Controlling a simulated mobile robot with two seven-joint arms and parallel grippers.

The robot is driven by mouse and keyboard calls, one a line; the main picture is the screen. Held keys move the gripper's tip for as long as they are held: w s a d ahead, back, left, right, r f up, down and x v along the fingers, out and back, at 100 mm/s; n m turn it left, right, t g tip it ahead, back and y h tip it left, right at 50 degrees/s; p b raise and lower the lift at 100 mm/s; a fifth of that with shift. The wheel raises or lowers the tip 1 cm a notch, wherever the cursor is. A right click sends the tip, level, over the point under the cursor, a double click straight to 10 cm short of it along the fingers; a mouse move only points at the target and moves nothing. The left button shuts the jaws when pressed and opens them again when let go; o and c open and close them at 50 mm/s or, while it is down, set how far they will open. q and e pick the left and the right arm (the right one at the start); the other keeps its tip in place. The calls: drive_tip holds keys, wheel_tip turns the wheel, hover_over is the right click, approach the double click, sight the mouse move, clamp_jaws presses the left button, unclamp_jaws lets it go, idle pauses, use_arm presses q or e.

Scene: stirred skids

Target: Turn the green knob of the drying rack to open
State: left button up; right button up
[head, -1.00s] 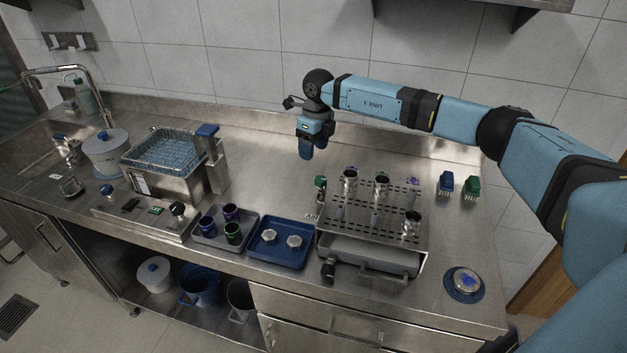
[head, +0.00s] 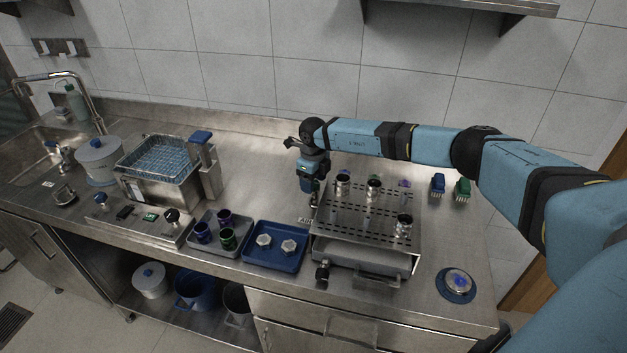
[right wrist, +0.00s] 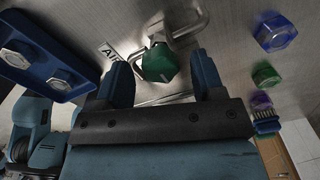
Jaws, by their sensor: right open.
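The drying rack (head: 352,224) is a perforated metal stand on the counter, with steel cups on top. Its green knob (right wrist: 158,64) shows in the right wrist view, on a bent metal pipe (right wrist: 186,22) beside a label reading "Air" (right wrist: 108,52). My right gripper (head: 309,190) is at the rack's back left corner and hides the knob in the head view. In the right wrist view my right gripper (right wrist: 162,76) is open, with a finger on either side of the knob. I cannot tell whether they touch it. My left gripper is not in view.
A blue tray (head: 276,259) with two metal knobs or nuts stands left of the rack, then a grey tray (head: 213,251) with coloured cups. Blue (head: 438,184) and green (head: 463,190) brushes lie to the right. The counter behind the trays is clear.

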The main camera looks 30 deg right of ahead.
drive_tip(key=shift+f, duration=0.3)
drive_tip(key=c, duration=0.9)
